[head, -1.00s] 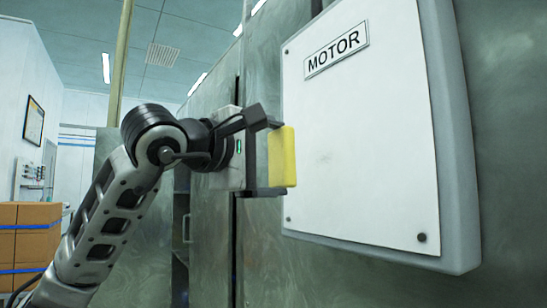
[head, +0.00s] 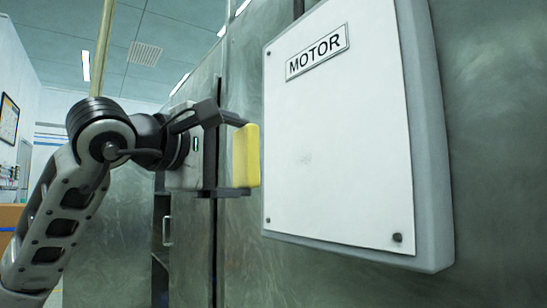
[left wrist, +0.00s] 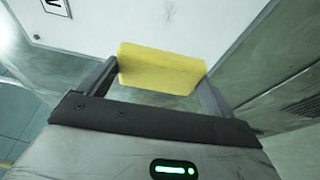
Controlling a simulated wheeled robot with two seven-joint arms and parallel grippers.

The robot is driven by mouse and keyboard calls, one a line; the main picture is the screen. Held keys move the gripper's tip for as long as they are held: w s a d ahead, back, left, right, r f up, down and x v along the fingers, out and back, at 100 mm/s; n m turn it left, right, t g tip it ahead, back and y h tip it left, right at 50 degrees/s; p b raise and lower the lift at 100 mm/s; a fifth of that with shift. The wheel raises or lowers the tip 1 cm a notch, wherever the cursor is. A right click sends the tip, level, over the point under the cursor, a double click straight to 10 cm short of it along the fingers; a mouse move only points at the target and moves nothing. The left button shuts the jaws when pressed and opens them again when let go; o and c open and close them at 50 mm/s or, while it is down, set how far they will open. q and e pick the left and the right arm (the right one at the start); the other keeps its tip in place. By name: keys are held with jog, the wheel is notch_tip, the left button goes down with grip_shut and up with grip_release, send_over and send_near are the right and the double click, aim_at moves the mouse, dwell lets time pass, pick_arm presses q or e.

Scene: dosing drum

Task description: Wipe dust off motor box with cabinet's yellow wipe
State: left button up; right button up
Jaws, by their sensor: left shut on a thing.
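The motor box (head: 340,150) is a white-fronted grey box with a MOTOR label, fixed to the metal wall on the right in the head view. A faint grey smudge shows near the middle of its front. My left gripper (head: 240,156) is shut on the yellow wipe (head: 252,154), a thick block held upright just left of the box's left edge. In the left wrist view the yellow wipe (left wrist: 161,68) spans between the two fingers, with the white box front (left wrist: 190,28) beyond it. I cannot tell whether the wipe touches the box. My right gripper is not in view.
A cabinet door (head: 192,240) with a small handle (head: 167,231) stands behind and below my left arm. Metal wall panels (head: 490,130) run behind the box. Brown boxes (head: 10,216) are at the far left. The space in front of the box is clear.

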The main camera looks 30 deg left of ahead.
aim_at(310, 159)
pick_arm(q)
jog(key=shift+w+d+p, duration=0.45)
jog(key=shift+w+d, duration=0.05)
jog(key=shift+w, duration=0.5)
jog(key=shift+w+d+p, duration=0.45)
jog(key=shift+w+p, duration=0.05)
jog(key=shift+w, duration=0.55)
jog(key=shift+w+d+p, duration=0.45)
jog(key=shift+w+d, duration=0.05)
jog(key=shift+w, duration=0.5)
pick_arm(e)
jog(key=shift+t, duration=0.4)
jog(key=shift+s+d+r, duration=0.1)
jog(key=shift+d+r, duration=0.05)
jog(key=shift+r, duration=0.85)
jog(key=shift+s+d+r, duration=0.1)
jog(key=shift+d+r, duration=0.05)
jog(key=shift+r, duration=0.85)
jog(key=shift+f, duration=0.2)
pick_arm(q)
jog(key=shift+w+d+p, duration=0.2)
jog(key=shift+w, duration=0.25)
jog(key=shift+w+d+p, duration=0.2)
jog(key=shift+w, duration=0.25)
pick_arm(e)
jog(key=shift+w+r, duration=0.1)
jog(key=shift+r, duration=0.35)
pick_arm(q)
jog(key=shift+d, duration=0.1)
